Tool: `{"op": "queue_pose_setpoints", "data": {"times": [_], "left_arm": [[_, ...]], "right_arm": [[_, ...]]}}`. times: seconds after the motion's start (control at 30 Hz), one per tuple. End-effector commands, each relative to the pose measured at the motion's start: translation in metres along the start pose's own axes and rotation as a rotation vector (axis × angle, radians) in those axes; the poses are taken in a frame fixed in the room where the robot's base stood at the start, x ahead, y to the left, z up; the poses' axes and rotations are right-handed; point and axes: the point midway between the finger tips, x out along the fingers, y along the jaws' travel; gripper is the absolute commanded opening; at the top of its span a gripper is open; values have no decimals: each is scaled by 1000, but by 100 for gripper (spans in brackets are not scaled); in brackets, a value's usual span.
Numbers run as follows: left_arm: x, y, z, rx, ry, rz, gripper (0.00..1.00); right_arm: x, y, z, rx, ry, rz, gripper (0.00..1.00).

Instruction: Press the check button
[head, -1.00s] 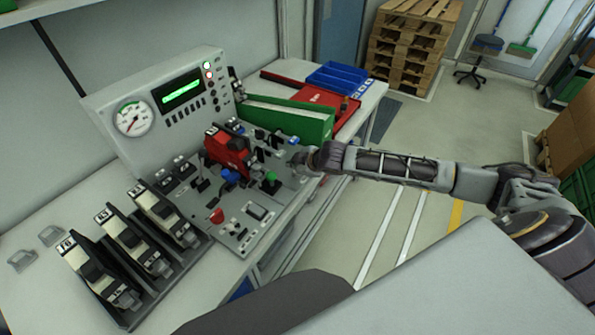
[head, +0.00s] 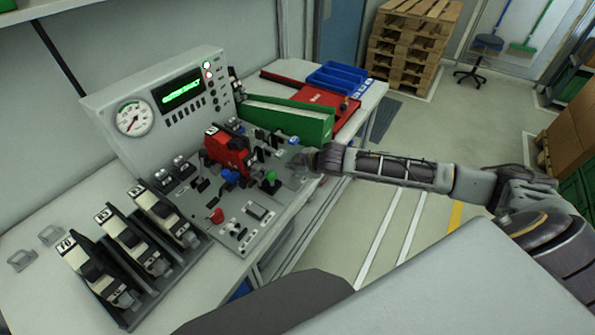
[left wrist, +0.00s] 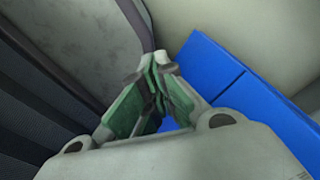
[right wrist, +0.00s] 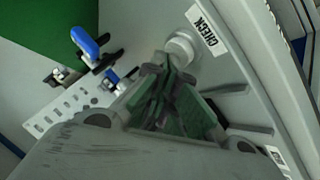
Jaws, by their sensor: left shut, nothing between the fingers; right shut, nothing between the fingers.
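The check button (right wrist: 183,45) is a round, pale knob beside the CHECK label (right wrist: 207,34) in the right wrist view. My right gripper (right wrist: 168,68) is shut and empty, its fingertips right at the button's near edge; I cannot tell if they touch it. In the head view my right gripper (head: 303,161) is at the right edge of the console panel, and the button cannot be made out there. My left gripper (left wrist: 155,65) is shut and empty in the left wrist view, out of the head view.
The console has a lit green display (head: 181,92) and a gauge (head: 134,118). A red unit (head: 229,150) sits on its panel. A blue-handled clamp (right wrist: 86,43) is near my right gripper. Black-and-white units (head: 128,240) stand at left. A blue surface (left wrist: 235,85) is beside my left gripper.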

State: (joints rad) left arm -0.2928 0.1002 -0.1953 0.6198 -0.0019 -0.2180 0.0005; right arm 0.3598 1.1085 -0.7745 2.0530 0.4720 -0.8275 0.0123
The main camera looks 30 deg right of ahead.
Motion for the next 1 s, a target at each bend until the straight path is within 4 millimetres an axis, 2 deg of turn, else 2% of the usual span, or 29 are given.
{"op": "queue_pose_setpoints", "data": {"times": [0.77,1.0], "left_arm": [[0,0,0,0,0,0,0],[-6,0,0,0,0,0,0]], "right_arm": [[3,-2,2,0,-2,-2,0],[-1,0,0,1,-2,-2,0]]}}
